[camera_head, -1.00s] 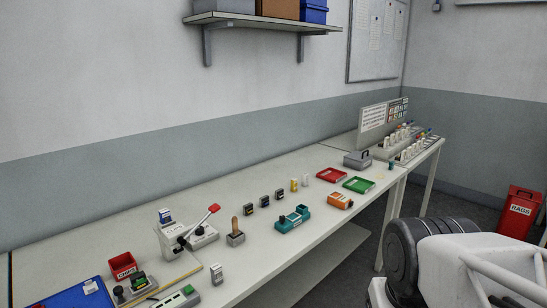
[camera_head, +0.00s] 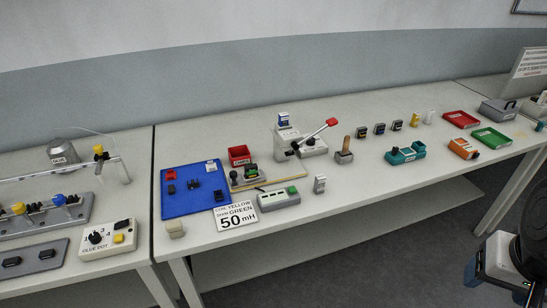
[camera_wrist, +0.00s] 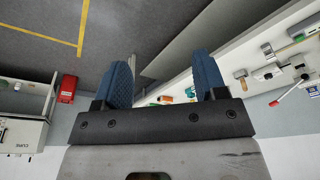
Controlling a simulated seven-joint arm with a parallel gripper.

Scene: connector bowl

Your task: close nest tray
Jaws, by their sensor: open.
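My gripper (camera_wrist: 162,76) shows in the wrist view with its two blue fingers wide apart and nothing between them. It is away from the bench. In the head view only a dark and white part of my arm shows at the lower right. A grey press (camera_head: 292,146) with a raised red-knobbed lever stands mid-bench. A small fixture plate (camera_head: 250,184) with dark and green parts sits left of the press, in front of a red bin (camera_head: 239,155). Which piece is the nest tray, and whether it is open, I cannot tell for sure.
A blue mat (camera_head: 194,207) with small parts lies to the left of the fixture. A grey-green box (camera_head: 278,199) and a 50 mH card (camera_head: 236,217) are in front. Teal (camera_head: 405,154) and orange (camera_head: 463,149) holders and red and green trays stand to the right.

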